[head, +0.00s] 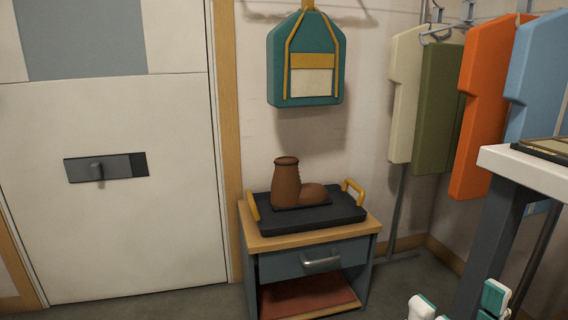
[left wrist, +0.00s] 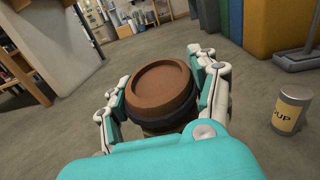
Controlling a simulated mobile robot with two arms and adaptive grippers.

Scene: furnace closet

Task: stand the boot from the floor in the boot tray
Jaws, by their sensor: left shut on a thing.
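A brown boot (head: 286,182) stands upright in the black boot tray (head: 340,215), its toe to the right. The tray has yellow handles and sits on a small cabinet. In the left wrist view, my left gripper (left wrist: 163,92) is shut around a second brown boot (left wrist: 160,82). Its round shaft top faces the camera, with a dark band below the rim; its lower part is hidden. This boot is out of the head view. My right gripper (head: 458,300) shows partly at the bottom right of the head view, fingers apart and nothing seen between them.
The cabinet (head: 318,262) has a drawer and an open shelf. A white-topped table (head: 515,165) stands at the right. A teal backpack (head: 306,65) and several coats hang behind. A soup can (left wrist: 290,112) stands on the floor in the left wrist view.

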